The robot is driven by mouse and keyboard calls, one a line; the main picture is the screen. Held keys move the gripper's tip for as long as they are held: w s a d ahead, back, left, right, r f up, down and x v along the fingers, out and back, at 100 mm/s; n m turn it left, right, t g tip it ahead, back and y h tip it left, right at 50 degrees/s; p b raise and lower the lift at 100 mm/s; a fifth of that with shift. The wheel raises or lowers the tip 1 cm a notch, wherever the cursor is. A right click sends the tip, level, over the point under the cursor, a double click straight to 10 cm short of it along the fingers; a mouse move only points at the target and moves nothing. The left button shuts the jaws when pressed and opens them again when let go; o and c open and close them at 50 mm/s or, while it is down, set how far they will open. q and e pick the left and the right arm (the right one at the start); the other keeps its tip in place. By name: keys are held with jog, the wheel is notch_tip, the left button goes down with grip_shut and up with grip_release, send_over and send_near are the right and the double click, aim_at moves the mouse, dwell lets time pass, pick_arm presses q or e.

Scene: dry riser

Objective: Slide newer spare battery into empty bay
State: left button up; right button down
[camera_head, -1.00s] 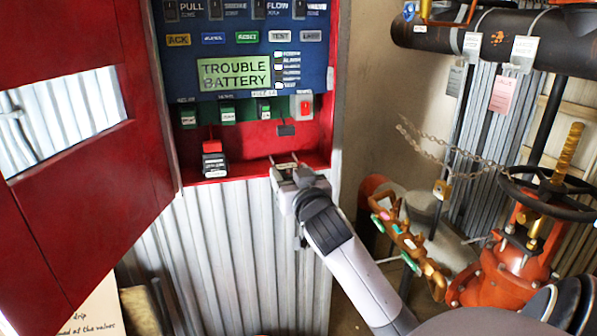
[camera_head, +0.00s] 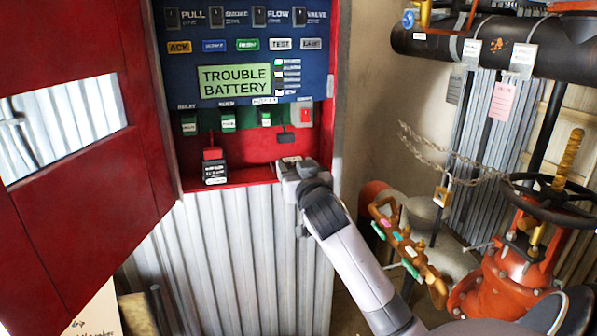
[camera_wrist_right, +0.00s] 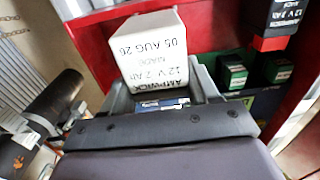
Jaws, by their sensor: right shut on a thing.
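My right gripper (camera_head: 287,165) reaches into the right side of the red cabinet's bottom shelf (camera_head: 247,178). In the right wrist view the gripper (camera_wrist_right: 160,88) is shut on a white battery (camera_wrist_right: 152,50). Its printed face reads AMPWICK, 12 V 7 AH, MADE 05 AUG 26. In the head view the gripper mostly hides this battery. A dark battery (camera_head: 215,171) with a red piece above it stands at the shelf's left; it also shows at upper right in the wrist view (camera_wrist_right: 283,14). My left gripper is not in view.
A dark connector (camera_head: 286,137) hangs just above my right gripper. The panel display (camera_head: 234,80) reads TROUBLE BATTERY. The open red door (camera_head: 75,190) fills the left. A red valve with a black handwheel (camera_head: 550,195) and pipes stand at right.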

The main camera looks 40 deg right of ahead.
aim_at(292, 159)
jog(key=shift+x, duration=1.75)
jog(key=shift+r, duration=0.15)
jog(key=shift+r+p, duration=0.1)
jog(key=shift+p, duration=0.5)
dwell(0.4)
jog(key=shift+b+x, duration=0.4)
jog(key=shift+x, duration=2.65)
jog(key=shift+c, duration=1)
grip_release()
jog(key=shift+f, duration=0.4)
jog(key=shift+r+v, duration=0.15)
jog(key=shift+v, duration=1.7)
jog(key=shift+r+v, duration=0.1)
jog(key=shift+v, duration=1.7)
